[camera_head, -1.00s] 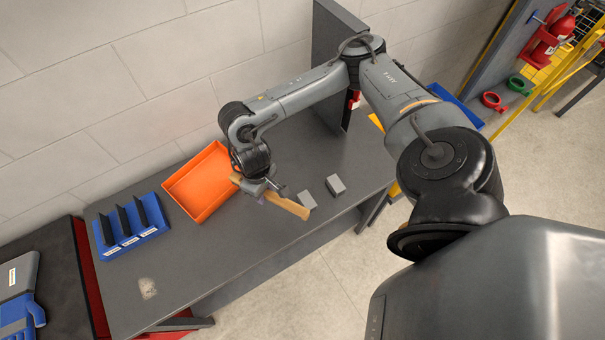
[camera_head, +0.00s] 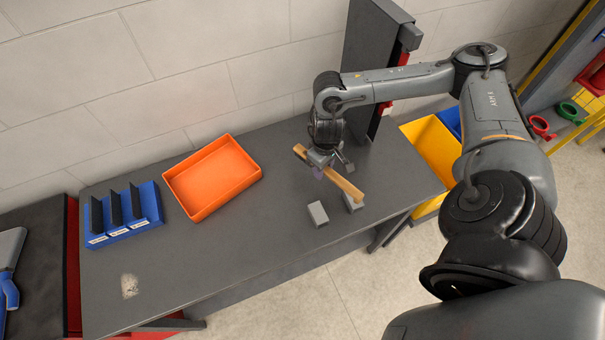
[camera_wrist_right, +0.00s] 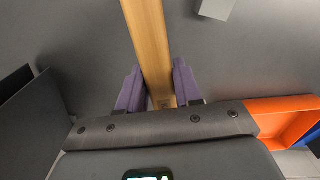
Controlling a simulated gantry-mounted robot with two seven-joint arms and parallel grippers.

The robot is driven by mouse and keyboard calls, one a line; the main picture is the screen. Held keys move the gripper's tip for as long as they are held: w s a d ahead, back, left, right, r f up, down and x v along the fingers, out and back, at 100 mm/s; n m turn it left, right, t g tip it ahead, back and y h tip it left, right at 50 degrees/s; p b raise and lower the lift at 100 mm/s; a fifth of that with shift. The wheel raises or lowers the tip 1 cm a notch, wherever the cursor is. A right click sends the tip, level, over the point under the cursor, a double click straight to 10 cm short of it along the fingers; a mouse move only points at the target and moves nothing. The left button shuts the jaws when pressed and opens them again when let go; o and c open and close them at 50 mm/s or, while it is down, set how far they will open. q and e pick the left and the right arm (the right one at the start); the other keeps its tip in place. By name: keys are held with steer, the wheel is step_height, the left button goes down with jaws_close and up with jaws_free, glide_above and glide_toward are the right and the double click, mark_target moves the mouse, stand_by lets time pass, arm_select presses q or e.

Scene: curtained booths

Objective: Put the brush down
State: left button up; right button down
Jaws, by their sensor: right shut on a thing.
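The brush shows as a long light wooden bar (camera_head: 346,184), slanting from upper left to lower right above the grey table (camera_head: 240,245). My right gripper (camera_head: 325,167) is shut on the bar near its upper left end. In the right wrist view the bar (camera_wrist_right: 149,45) runs between my gripper's purple fingers (camera_wrist_right: 160,95) and out of the top of the frame. No bristles can be made out. Whether the bar touches the table or a block is hard to tell. My left gripper is not in view.
Two small grey blocks, one (camera_head: 318,213) clear and one (camera_head: 350,205) by the bar's lower end, sit near the front edge. An orange tray (camera_head: 212,207), a blue holder (camera_head: 126,240) and a pale smudge (camera_head: 129,286) are left. A dark upright panel (camera_head: 362,70) stands behind.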

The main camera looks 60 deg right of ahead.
glide_above(301, 179)
step_height(301, 179, down, 4)
steer(key=shift+f, duration=0.1)
steer(key=shift+f+b, duration=0.4)
steer(key=shift+f, duration=1.6)
steer(key=shift+f, duration=0.1)
steer(key=c, duration=0.8)
jaws_free()
steer(key=shift+o, duration=0.2)
steer(key=shift+d, duration=0.1)
